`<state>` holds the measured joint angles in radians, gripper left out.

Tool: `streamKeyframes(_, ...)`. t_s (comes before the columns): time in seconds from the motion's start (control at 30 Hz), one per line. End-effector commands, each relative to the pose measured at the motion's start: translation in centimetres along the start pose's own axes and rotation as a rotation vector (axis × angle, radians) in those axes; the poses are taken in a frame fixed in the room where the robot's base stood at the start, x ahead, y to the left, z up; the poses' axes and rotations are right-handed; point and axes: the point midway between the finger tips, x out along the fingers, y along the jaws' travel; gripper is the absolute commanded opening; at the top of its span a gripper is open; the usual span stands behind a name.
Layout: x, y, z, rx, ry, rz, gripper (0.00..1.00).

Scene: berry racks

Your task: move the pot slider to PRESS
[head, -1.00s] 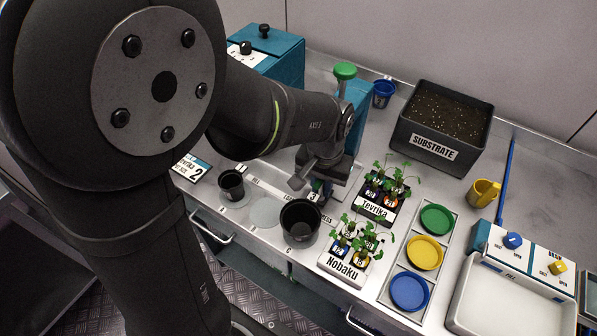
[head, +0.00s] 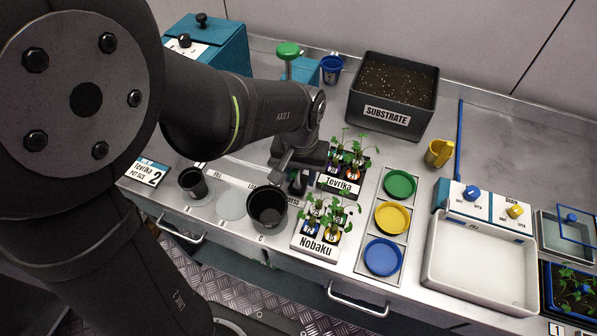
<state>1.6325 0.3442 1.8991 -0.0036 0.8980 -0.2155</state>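A pale label strip (head: 236,180) runs along the bench behind the pots, with FILL at left, a partly covered middle word and PRESS at its right end. My gripper (head: 297,184) points down at the PRESS end, just behind and right of the large black pot (head: 267,213). Its fingertips are small and dark here, and I cannot tell whether they are open or hold something. The slider's handle is not clearly visible; my gripper and wrist cover that part. A green-topped press post (head: 288,50) stands behind my arm.
A small black pot (head: 192,184) stands left of a pale disc (head: 231,205). Nobaku (head: 316,246) and Tevrika (head: 340,184) seedling trays stand close right of my gripper. The substrate box (head: 388,120) stands behind, and coloured dishes (head: 388,218) lie further right.

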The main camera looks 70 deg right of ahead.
Motion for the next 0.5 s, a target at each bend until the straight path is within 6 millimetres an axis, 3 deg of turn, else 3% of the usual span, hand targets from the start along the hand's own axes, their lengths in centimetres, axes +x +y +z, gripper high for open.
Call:
streamKeyframes(0.27,-0.7,-0.1,-0.1,0.000,0.003,-0.001,0.37)
streamKeyframes(0.5,-5.2,-0.1,-0.1,0.000,0.007,0.000,0.37)
